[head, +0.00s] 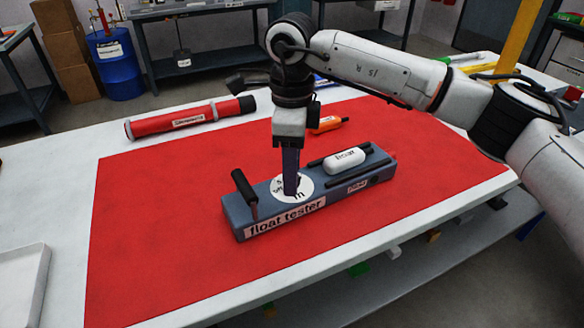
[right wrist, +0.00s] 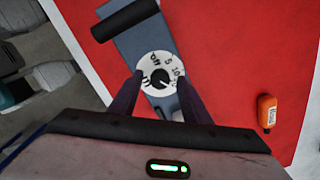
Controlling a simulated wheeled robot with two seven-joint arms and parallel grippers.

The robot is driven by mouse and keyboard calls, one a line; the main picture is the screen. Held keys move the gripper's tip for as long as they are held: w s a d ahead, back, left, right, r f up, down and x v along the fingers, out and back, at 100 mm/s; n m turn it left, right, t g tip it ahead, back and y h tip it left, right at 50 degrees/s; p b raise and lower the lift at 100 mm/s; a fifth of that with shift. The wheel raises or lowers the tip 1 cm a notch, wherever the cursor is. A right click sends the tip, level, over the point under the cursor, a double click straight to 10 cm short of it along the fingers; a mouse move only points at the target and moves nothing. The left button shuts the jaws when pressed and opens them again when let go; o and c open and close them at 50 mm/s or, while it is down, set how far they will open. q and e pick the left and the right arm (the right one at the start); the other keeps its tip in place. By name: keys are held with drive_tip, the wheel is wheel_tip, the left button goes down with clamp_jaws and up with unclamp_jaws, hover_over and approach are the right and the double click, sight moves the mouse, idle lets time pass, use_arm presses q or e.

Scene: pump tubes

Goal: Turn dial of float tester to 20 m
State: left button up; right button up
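The float tester (head: 335,190) is a long blue-grey box lying on the red mat, with its name on the front label. Its dial (head: 303,184) is a round white disc with black marks on top, left of the middle. In the right wrist view the dial (right wrist: 151,68) shows a dark round knob (right wrist: 160,78) and marks including 5 and 10; the pointer's setting is too small to read surely. My right gripper (head: 291,192) points down over the dial. In the right wrist view its fingers (right wrist: 160,82) stand apart on either side of the knob. My left gripper is not in view.
The tester has a black upright handle (head: 244,188) at its left end and a white float (head: 344,160) on top. A red tube (head: 187,120) and an orange bottle (head: 326,125) lie behind. A white tray (head: 22,280) is at left. The mat's front left is clear.

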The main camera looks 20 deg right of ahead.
wheel_tip(320, 180, up, 10)
drive_tip(key=shift+r, duration=0.2)
idle(0.3)
